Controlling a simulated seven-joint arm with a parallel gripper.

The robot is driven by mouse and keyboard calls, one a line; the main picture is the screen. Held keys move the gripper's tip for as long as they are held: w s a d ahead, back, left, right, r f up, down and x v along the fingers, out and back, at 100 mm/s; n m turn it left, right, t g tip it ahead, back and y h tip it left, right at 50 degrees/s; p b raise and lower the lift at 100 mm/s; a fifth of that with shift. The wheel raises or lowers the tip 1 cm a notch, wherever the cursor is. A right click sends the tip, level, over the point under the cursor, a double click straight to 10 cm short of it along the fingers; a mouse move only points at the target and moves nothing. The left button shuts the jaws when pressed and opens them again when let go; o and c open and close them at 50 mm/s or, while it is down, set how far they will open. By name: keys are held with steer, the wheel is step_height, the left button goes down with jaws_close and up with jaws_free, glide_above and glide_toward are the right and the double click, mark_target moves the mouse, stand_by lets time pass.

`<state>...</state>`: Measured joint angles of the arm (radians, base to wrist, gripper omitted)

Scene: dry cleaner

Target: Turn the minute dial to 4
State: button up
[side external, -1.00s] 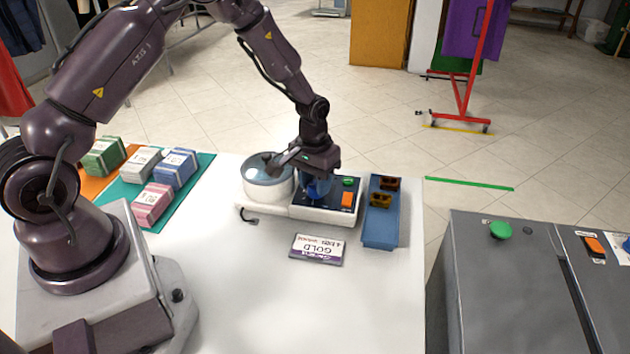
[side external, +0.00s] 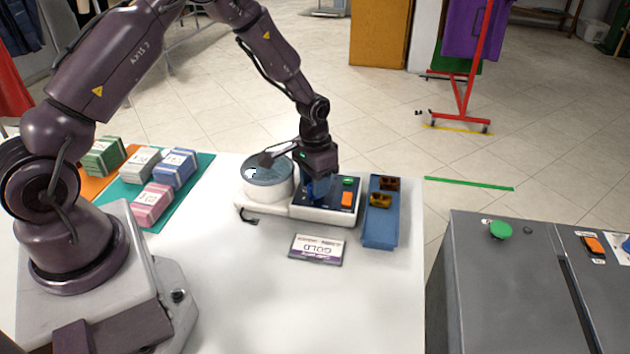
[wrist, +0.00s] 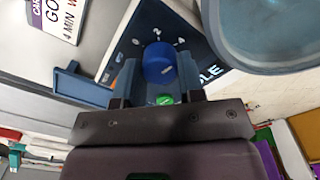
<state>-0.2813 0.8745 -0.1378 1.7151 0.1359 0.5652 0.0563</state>
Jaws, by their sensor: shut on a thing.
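The minute dial is a round blue knob (wrist: 160,62) on a dark panel (wrist: 196,52) with white marks around it in the wrist view. Its fine marks and the number it points to are too small to read surely. My gripper (wrist: 160,72) is shut on the dial, one finger on each side. In the side view my gripper (side external: 319,190) points down over the panel and mostly hides the dial. A card (side external: 317,250) reading GOLD lies in front of the machine; in the wrist view the card (wrist: 62,16) also shows "4 MIN".
A round lidded tub (side external: 268,180) stands left of the panel. A green button (side external: 348,181) and an orange switch (side external: 347,199) sit close right of my gripper. A blue tray (side external: 381,230) with small brown blocks is further right.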

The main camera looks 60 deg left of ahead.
mark_target(302, 200)
steer(key=o, duration=0.9)
steer(key=r, duration=1.3)
steer(key=shift+a, duration=0.2)
steer(key=s+d+r+t, duration=0.2)
steer(key=s+r, duration=0.3)
steer(key=s, duration=0.2)
steer(key=s+d+r+t, duration=0.1)
steer(key=s+d+r, duration=0.2)
steer(key=s+r, duration=0.3)
steer(key=s+d+r+t, duration=0.2)
steer(key=s+r, duration=0.4)
steer(key=s, duration=0.3)
steer(key=shift+s+d+t, duration=0.15)
steer(key=shift+s+t, duration=0.15)
